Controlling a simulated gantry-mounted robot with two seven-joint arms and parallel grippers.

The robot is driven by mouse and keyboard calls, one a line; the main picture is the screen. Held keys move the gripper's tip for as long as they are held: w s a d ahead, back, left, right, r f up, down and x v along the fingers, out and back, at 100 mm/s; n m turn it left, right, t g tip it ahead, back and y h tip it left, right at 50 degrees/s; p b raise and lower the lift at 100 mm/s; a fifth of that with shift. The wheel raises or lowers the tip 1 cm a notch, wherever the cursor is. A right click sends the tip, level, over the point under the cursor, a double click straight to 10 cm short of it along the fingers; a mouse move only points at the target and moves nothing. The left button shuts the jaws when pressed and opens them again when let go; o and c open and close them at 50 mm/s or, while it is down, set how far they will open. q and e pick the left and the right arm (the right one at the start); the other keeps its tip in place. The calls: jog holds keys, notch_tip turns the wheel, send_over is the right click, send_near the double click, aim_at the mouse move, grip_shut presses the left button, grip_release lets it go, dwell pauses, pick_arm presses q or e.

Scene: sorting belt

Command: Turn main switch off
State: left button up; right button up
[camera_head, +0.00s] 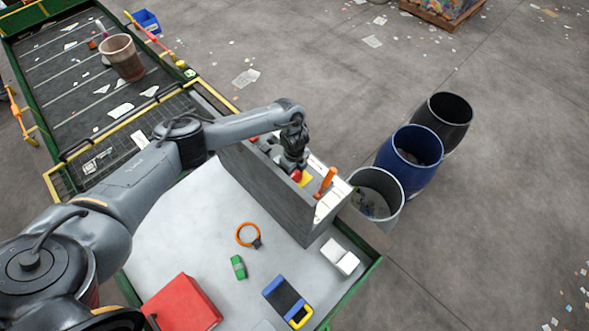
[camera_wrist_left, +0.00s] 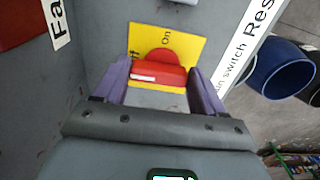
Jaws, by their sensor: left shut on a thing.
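The main switch is a red rotary knob (camera_wrist_left: 158,72) on a yellow plate (camera_wrist_left: 190,48) on the grey panel. "On" is readable on the plate and another marking is partly hidden. My left gripper (camera_wrist_left: 160,88) has its purple fingers on both sides of the knob and is shut on it. In the head view the left gripper (camera_head: 293,166) reaches down to the top of the grey control box (camera_head: 265,190), with the red knob (camera_head: 297,175) and yellow plate (camera_head: 306,181) just beside it. My right gripper is not in view.
An orange lever (camera_head: 325,182) stands close to the switch on the box. A red box (camera_head: 182,303), green object (camera_head: 238,267), orange ring (camera_head: 242,227) and blue-yellow device (camera_head: 287,300) lie on the white table. Three barrels, including a blue one (camera_head: 408,160), stand to the right.

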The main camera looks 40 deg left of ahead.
pick_arm(q)
jog(key=o, duration=1)
jog(key=shift+o, duration=0.2)
jog(key=shift+r, duration=0.15)
notch_tip(320, 180, up, 11)
jog(key=shift+f, duration=0.2)
